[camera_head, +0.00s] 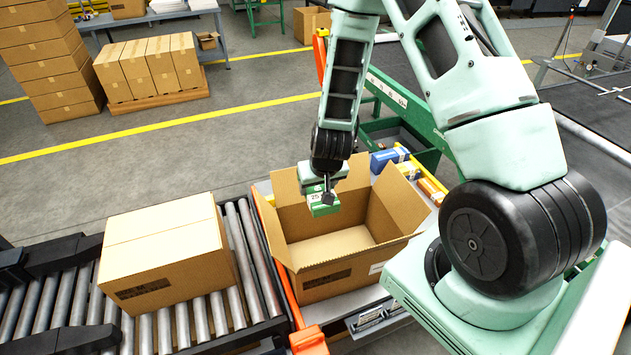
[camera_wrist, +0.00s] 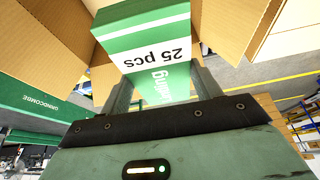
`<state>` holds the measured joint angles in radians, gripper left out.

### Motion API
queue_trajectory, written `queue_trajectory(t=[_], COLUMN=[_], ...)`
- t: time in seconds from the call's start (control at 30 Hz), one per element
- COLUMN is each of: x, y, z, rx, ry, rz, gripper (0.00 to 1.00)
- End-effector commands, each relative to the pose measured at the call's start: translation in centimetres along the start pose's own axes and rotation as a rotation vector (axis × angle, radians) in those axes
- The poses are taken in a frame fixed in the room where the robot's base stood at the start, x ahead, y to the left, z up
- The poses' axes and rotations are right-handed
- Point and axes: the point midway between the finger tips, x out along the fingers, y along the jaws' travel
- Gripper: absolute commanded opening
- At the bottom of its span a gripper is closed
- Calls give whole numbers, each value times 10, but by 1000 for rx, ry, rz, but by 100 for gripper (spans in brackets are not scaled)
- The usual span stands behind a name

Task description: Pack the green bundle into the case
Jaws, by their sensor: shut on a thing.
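The green bundle (camera_head: 322,204) is a small green and white pack marked "25 pcs". It fills the upper middle of the wrist view (camera_wrist: 150,40). My gripper (camera_head: 327,188) points down and is shut on the bundle, with a finger on each side of it in the wrist view (camera_wrist: 158,85). The case (camera_head: 345,276) is an open cardboard box with its flaps spread, and its visible floor is bare. The bundle hangs over the back left part of the opening; I cannot tell its exact height against the rim. Case flaps also show in the wrist view (camera_wrist: 232,25).
A closed carton (camera_head: 165,255) sits on the roller conveyor (camera_head: 245,255) to the left, beyond an orange rail (camera_head: 275,260). A blue bundle (camera_head: 388,158) and orange packs (camera_head: 430,190) lie right of the case. A green frame (camera_head: 410,105) stands behind.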

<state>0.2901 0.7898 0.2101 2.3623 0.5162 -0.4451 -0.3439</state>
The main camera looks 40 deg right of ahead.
Motion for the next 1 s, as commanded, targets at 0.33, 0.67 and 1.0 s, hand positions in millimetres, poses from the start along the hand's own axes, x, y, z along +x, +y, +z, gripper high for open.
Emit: queue_trajectory(t=[0.33, 0.67, 1.0], x=[42, 77, 113], y=[0, 0, 0], z=[18, 32, 47], rx=[1, 0, 0], ry=[-1, -1, -1], rz=[0, 0, 0], gripper=[37, 37, 37])
